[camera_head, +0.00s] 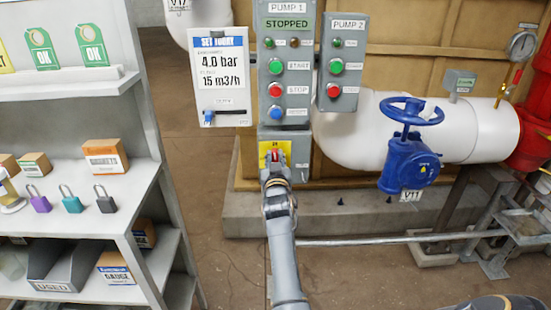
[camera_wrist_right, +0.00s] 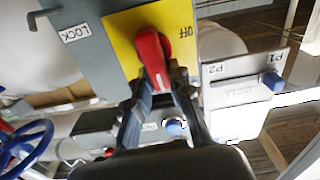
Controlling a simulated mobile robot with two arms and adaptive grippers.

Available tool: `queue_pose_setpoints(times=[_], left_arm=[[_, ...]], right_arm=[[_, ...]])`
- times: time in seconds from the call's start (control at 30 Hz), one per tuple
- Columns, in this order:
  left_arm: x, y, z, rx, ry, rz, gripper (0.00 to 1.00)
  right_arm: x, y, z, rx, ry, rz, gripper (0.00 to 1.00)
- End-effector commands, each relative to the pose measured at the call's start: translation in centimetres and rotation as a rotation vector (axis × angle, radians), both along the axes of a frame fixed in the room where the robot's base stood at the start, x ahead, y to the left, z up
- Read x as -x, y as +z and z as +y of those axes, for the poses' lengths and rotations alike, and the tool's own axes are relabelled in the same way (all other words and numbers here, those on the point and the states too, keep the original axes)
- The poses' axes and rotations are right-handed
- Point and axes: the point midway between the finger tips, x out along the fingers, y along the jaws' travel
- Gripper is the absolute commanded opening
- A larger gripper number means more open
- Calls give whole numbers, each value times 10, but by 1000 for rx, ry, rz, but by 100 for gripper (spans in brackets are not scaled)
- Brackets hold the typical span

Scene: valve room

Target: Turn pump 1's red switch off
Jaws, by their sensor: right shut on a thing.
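Pump 1's red switch (camera_head: 275,156) sits on a yellow plate (camera_head: 264,148) on the grey box below the PUMP 1 panel (camera_head: 288,55). The panel's display reads STOPPED. My right gripper (camera_head: 275,170) is at the switch, seen from behind. In the right wrist view the red switch (camera_wrist_right: 152,50) has its handle between the fingertips of my right gripper (camera_wrist_right: 160,78), which is shut on it. An OFF label (camera_wrist_right: 185,32) shows on the yellow plate beside the switch. The fingers hide part of the handle. My left gripper is not in view.
The PUMP 2 panel (camera_head: 344,62) hangs to the right. A blue valve wheel (camera_head: 410,112) stands on the white pipe (camera_head: 365,130) further right. A shelf (camera_head: 70,228) at the left holds several padlocks and boxes. Bare floor lies between shelf and box.

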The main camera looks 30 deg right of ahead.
Motion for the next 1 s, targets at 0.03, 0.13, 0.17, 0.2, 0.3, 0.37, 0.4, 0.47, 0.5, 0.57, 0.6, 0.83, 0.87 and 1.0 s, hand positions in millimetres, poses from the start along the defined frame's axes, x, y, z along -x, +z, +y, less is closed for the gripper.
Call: queue_pose_setpoints(times=[0.03, 0.13, 0.17, 0.2, 0.3, 0.37, 0.4, 0.47, 0.5, 0.57, 0.6, 0.83, 0.87, 1.0], left_arm=[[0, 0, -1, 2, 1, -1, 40], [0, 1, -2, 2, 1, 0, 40], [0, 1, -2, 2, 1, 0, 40], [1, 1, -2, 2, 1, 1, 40], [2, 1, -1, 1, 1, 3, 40], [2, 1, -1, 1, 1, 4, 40], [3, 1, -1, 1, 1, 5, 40], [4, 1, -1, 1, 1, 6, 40], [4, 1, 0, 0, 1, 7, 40], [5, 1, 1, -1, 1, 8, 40], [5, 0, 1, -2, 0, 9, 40], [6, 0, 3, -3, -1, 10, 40], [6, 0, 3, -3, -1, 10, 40], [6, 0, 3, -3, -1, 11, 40]], right_arm=[[0, -1, 0, 21, 0, 16, 0], [-1, -2, 1, 76, 0, 51, 0], [-1, -2, 1, 96, -1, 63, 0], [-1, -2, 2, 124, -1, 81, 0], [-2, -2, 3, 202, -1, 127, 0], [-3, -3, 4, 250, -1, 157, 0], [-3, -3, 4, 283, -2, 177, 0], [-4, -3, 5, 332, -1, 207, 0], [-4, -4, 6, 364, -1, 227, 0], [-4, -4, 7, 412, -2, 256, 0], [-5, -5, 7, 446, -2, 278, 0], [-6, -7, 10, 633, -2, 391, 0], [-7, -8, 10, 657, -2, 407, 0], [-7, -10, 11, 772, -3, 476, 0]])
